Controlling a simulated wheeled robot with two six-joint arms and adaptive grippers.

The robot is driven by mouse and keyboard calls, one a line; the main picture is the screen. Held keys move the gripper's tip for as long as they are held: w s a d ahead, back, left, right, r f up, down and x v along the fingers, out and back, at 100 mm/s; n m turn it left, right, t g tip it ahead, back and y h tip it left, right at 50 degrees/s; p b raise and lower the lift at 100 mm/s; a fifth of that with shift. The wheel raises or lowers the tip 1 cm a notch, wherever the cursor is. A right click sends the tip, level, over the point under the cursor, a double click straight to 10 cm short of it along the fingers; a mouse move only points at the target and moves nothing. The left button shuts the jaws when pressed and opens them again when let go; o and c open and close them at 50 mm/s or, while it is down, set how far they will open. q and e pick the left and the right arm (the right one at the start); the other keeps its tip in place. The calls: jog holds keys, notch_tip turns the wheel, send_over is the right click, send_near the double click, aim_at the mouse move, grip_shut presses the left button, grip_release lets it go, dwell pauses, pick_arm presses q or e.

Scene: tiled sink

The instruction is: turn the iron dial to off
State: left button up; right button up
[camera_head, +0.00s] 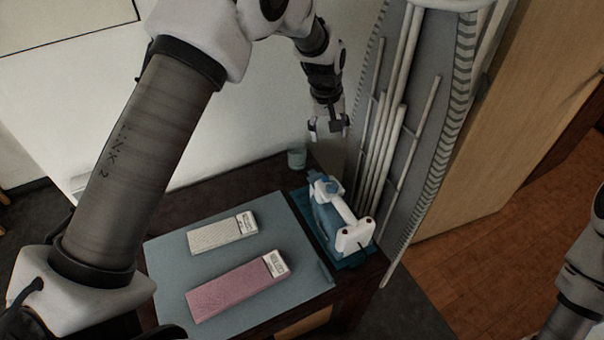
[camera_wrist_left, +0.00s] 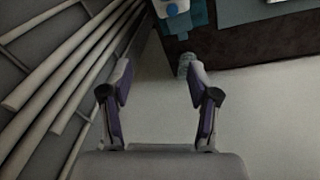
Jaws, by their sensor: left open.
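The iron (camera_head: 348,220) is white and blue and rests on a teal pad (camera_head: 305,205) at the right end of the dark table. Part of the iron shows at the top of the left wrist view (camera_wrist_left: 172,8). I cannot make out the dial's marking or setting. My left gripper (camera_head: 328,128) is open and empty, above and beyond the far end of the iron, apart from it. Its two fingers show spread in the left wrist view (camera_wrist_left: 160,82). My right gripper is out of view; only part of my right arm shows at the right edge.
A small glass (camera_head: 297,157) stands at the table's back edge. An upright grey panel with white rods (camera_head: 392,130) stands close to the right of my left gripper.

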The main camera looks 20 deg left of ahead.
pick_arm(q)
jog(key=m+g+p, duration=0.1)
jog(key=g, duration=0.1)
send_near(332, 184)
jog(key=shift+s+d+f+y, duration=0.2)
jog(key=shift+d+f+y, duration=0.1)
jog(key=shift+d, duration=0.25)
notch_tip(332, 184, down, 8)
jog(key=shift+a+r+p, duration=0.1)
jog(key=shift+a+p, duration=0.1)
jog(key=shift+p, duration=0.85)
jog(key=shift+f, duration=0.3)
grip_shut()
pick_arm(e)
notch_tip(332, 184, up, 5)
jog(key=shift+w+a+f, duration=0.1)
